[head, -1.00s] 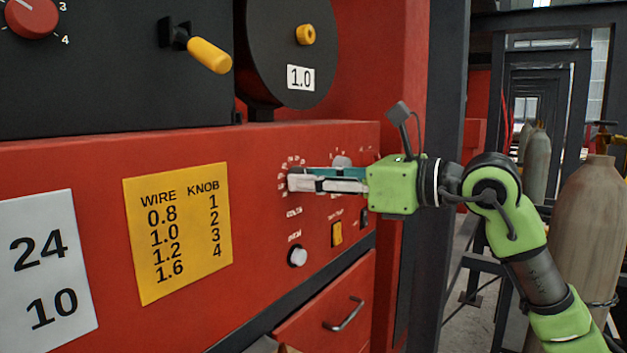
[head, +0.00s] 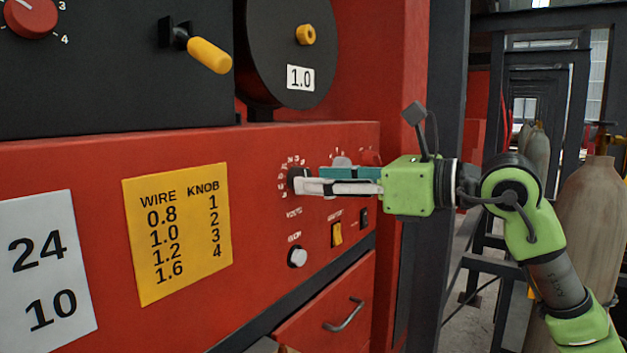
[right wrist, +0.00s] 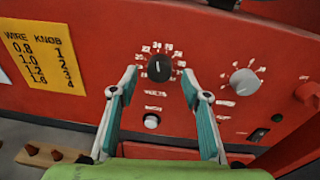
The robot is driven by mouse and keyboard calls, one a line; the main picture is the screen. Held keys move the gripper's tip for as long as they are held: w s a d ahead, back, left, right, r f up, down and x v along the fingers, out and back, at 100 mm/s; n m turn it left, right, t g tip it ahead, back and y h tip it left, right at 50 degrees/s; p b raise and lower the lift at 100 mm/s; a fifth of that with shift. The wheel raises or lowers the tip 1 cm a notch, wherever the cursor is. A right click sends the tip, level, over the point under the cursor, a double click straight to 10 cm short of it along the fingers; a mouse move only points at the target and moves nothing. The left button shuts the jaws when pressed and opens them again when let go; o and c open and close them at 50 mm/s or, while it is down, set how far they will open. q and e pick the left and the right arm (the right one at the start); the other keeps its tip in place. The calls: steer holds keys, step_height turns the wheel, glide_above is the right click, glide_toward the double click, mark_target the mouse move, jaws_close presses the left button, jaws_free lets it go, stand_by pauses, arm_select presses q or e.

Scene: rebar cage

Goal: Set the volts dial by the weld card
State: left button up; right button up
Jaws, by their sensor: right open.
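The volts dial (right wrist: 159,68) is a black round knob on the red panel, with white numbers around it and "VOLTS" below. A small pale mark shows on its face, but I cannot tell which number it points to. In the head view the dial (head: 294,178) is partly hidden behind my right gripper (head: 309,179). In the right wrist view the right gripper (right wrist: 160,80) is open, its fingertips apart on either side of the dial and seemingly off it. A white card (head: 42,272) reads 24 and 10. My left gripper is not in view.
A yellow wire/knob card (head: 178,233) is on the panel. A grey knob (right wrist: 244,81) is right of the dial, a pale button (right wrist: 151,121) below it. A yellow switch (head: 337,234) and drawer handle (head: 344,315) are lower. A gas cylinder (head: 590,225) stands at right.

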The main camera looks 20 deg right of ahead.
steer(key=f+v, duration=0.1)
steer(key=v, duration=0.9)
steer(key=shift+r, duration=0.5)
steer(key=shift+a, duration=0.1)
